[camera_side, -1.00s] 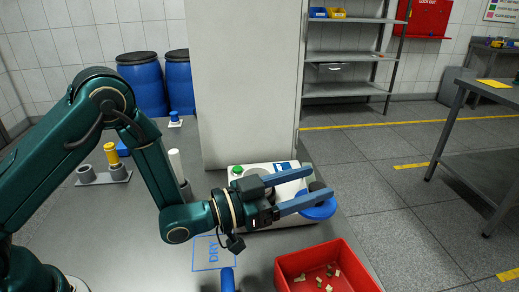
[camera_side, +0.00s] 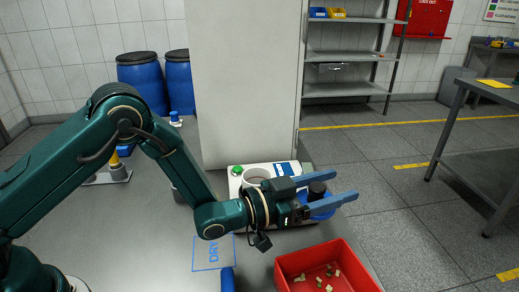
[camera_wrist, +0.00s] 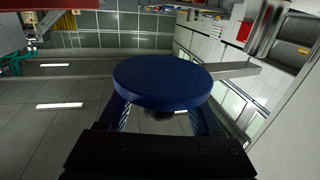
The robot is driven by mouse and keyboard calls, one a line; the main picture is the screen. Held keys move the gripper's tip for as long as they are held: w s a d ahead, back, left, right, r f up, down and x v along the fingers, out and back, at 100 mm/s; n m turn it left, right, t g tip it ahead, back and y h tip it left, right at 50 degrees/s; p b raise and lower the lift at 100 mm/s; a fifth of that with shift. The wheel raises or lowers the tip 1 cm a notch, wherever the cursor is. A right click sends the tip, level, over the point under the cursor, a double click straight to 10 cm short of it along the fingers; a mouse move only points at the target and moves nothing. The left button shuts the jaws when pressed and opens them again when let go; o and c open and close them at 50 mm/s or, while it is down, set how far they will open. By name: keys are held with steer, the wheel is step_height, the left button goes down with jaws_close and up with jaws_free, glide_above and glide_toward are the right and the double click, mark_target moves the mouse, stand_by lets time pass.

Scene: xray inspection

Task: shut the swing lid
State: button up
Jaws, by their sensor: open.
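The swing lid is a blue disc with a black knob. In the side view the lid (camera_side: 322,214) is swung out at the right end of the white machine (camera_side: 236,186), clear of its round opening (camera_side: 257,175). My gripper (camera_side: 345,187) is open, with its blue fingers reaching past the black knob (camera_side: 317,188), which shows between them. The fingers hide part of the lid. In the wrist view the lid (camera_wrist: 162,82) fills the middle and covers much of the fingers; I cannot tell whether they touch it.
A red bin (camera_side: 322,252) with small pieces stands in front of the machine. A tall white panel (camera_side: 245,85) rises behind it. A green button (camera_side: 237,170) sits on the machine's left corner. A blue-outlined mark (camera_side: 212,253) is on the table.

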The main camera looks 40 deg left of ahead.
jaws_close()
stand_by(1.4)
